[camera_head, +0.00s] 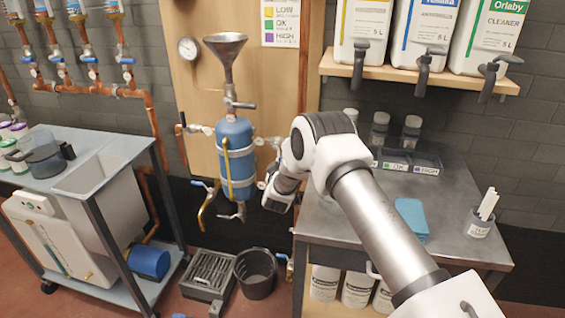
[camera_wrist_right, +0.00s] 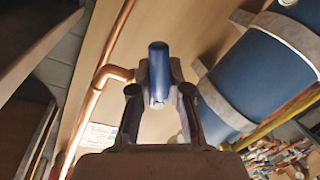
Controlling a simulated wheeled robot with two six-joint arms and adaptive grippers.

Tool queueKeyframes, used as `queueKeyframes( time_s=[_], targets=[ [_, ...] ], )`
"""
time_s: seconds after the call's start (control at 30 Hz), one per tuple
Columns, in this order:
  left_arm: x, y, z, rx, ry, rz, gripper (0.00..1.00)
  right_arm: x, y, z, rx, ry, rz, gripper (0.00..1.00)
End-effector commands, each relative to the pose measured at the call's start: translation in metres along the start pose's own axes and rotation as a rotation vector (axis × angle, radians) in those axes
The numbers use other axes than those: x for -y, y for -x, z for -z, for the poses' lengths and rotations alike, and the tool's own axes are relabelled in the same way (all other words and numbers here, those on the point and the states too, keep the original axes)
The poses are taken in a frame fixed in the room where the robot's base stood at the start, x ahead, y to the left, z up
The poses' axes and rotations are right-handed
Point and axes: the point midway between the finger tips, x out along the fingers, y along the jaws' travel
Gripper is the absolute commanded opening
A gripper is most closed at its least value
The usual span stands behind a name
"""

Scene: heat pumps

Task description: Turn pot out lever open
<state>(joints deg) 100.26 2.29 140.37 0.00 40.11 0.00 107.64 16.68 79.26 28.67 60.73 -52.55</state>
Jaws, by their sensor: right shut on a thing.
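The pot is a blue cylinder (camera_head: 235,157) on the wooden panel, with a metal funnel above it. It also shows large at the right of the right wrist view (camera_wrist_right: 262,72). My right gripper (camera_wrist_right: 160,82) is shut on a blue lever handle (camera_wrist_right: 159,70) beside the pot, with a finger on each side of it. In the head view my right gripper (camera_head: 272,180) is just right of the pot, and my own wrist and arm mostly hide the fingers and the lever. Another blue lever (camera_head: 198,184) is at the pot's lower left. My left gripper is not in view.
A copper pipe (camera_wrist_right: 92,105) runs close to the lever on the panel. A metal table (camera_head: 455,220) stands at the right under a shelf of bottles. A black bucket (camera_head: 256,285) and a drain box (camera_head: 209,274) are on the floor below the pot. A blue cart (camera_head: 105,150) stands left.

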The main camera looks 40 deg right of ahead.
Motion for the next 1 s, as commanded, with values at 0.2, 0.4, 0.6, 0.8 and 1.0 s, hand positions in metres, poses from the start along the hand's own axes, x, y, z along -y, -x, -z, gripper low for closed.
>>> queueKeyframes(
  time_s=[0.2, 0.4, 0.6, 0.8, 1.0],
  targets=[
    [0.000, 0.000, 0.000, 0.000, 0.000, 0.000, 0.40, 0.000, 0.000, -0.001, 0.000, 0.000, 0.000, 0.42],
    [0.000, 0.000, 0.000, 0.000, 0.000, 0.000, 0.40, 0.000, 0.001, 0.000, 0.000, -0.001, 0.000, 0.42],
    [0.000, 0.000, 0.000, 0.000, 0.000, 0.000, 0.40, 0.001, 0.030, 0.000, 0.001, 0.001, 0.003, 0.42],
    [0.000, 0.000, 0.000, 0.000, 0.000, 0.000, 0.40, 0.001, 0.082, 0.000, 0.001, 0.002, 0.004, 0.42],
    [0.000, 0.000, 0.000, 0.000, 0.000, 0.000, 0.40, 0.001, 0.115, 0.000, 0.001, 0.000, 0.001, 0.42]
  ],
)
